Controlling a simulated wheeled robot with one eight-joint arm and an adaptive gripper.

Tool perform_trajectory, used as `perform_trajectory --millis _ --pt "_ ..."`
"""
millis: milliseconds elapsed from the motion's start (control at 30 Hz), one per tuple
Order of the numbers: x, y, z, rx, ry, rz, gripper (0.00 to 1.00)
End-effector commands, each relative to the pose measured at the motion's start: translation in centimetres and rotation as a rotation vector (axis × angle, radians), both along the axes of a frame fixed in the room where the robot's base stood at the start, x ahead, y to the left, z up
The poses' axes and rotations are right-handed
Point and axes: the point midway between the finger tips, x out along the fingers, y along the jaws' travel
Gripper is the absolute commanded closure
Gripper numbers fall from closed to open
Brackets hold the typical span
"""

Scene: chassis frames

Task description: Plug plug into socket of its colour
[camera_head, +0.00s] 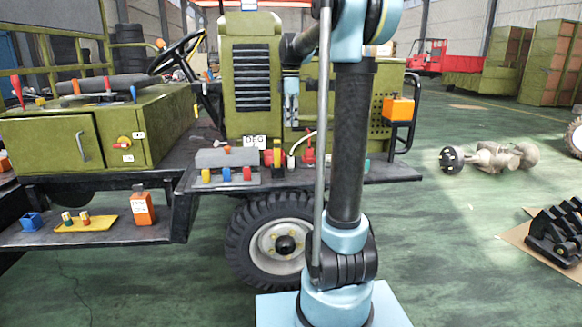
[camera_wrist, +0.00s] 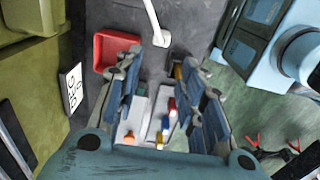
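A grey block (camera_head: 212,158) on the vehicle's side ledge carries yellow (camera_head: 206,175), blue (camera_head: 226,174) and red (camera_head: 247,173) pieces along its front and an orange piece (camera_head: 227,149) on top. I cannot tell for sure which are plugs and which are sockets. In the wrist view, the same coloured pieces show between my fingers, with the red one (camera_wrist: 172,105) and the orange one (camera_wrist: 128,138) visible. My gripper (camera_wrist: 156,68) has its fingers spread apart, with nothing clearly held between them. In the head view it hangs over the ledge, right of the block.
A white cable (camera_wrist: 153,18) and a red tray (camera_wrist: 118,40) lie ahead of my fingertips. A black-and-yellow item (camera_head: 277,153) and a red item (camera_head: 309,151) stand on the ledge. A lower shelf (camera_head: 105,236) holds a yellow plate (camera_head: 84,224) and an orange box (camera_head: 142,209).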

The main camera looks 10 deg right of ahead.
Motion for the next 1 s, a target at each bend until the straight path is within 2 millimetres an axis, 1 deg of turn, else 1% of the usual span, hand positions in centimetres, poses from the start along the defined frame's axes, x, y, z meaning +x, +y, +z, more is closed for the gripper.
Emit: perform_trajectory --millis 400,600,700,867,1000 --pt "-0.1 0.0 -7.1 0.000 0.000 -0.002 0.63" --pt "-0.1 0.0 -10.1 0.000 0.000 -0.003 0.63" --pt "-0.1 0.0 -11.0 0.000 0.000 -0.003 0.63" --pt "-0.1 0.0 -11.7 0.000 0.000 -0.003 0.63" --pt "-0.1 -0.1 -13.1 0.000 0.000 -0.003 0.63"
